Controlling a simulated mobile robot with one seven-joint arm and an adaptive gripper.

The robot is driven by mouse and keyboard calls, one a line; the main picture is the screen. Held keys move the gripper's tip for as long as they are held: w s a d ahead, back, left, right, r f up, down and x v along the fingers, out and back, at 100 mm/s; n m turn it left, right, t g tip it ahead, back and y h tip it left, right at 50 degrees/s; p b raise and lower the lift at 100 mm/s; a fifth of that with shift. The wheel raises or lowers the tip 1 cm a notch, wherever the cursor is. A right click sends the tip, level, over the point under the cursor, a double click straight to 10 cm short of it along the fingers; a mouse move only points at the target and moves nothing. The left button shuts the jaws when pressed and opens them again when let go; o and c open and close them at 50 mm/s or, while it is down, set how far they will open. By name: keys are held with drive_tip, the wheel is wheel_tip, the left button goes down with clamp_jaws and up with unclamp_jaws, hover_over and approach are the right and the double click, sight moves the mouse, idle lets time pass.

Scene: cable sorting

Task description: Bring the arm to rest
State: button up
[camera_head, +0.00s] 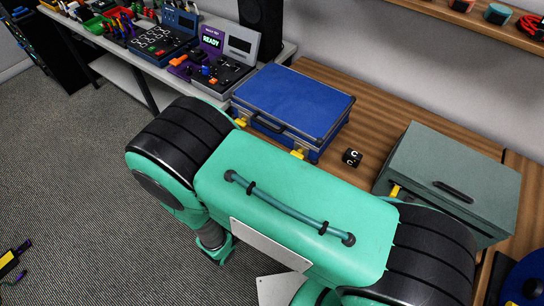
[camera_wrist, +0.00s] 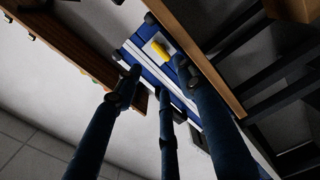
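My arm's teal and black links fill the lower middle of the head view, bent in front of the wooden table (camera_head: 372,99). My gripper's fingers are not clearly seen there. In the wrist view my gripper (camera_wrist: 161,82) shows several dark blue fingers, spread apart with nothing between them. Past their tips is the blue case (camera_wrist: 148,68) with a yellow latch (camera_wrist: 163,46), seen from low down and apart from the fingers. The same closed blue case shows on the table in the head view (camera_head: 292,97).
A grey-green case (camera_head: 455,165) stands right on the table, partly behind my arm. A small black cube marked C (camera_head: 352,157) lies between the cases. A bench at upper left bears panels (camera_head: 222,70) and bins. A shelf (camera_head: 480,16) is on the wall. Carpet (camera_head: 75,180) at left is mostly clear.

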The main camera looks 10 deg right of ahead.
drive_tip(key=s+d+r+m+g+y, duration=0.1)
drive_tip(key=s+d+r+m+g, duration=0.25)
drive_tip(key=d+r+g, duration=0.35)
drive_tip(key=s+d+r+m+g+y, duration=0.1)
drive_tip(key=s+d+r+m+g, duration=0.35)
drive_tip(key=r, duration=0.45)
drive_tip(key=s+r+t+y, duration=0.2)
drive_tip(key=r+y, duration=0.3)
drive_tip(key=r, duration=0.4)
drive_tip(key=s+r+t+y, duration=0.2)
drive_tip(key=s+r+y, duration=0.2)
drive_tip(key=r, duration=0.6)
drive_tip(key=shift+s+d+r+m+y, duration=0.25)
drive_tip(key=shift+d+m+y, duration=0.15)
drive_tip(key=shift+y, duration=0.5)
drive_tip(key=shift+f, duration=0.1)
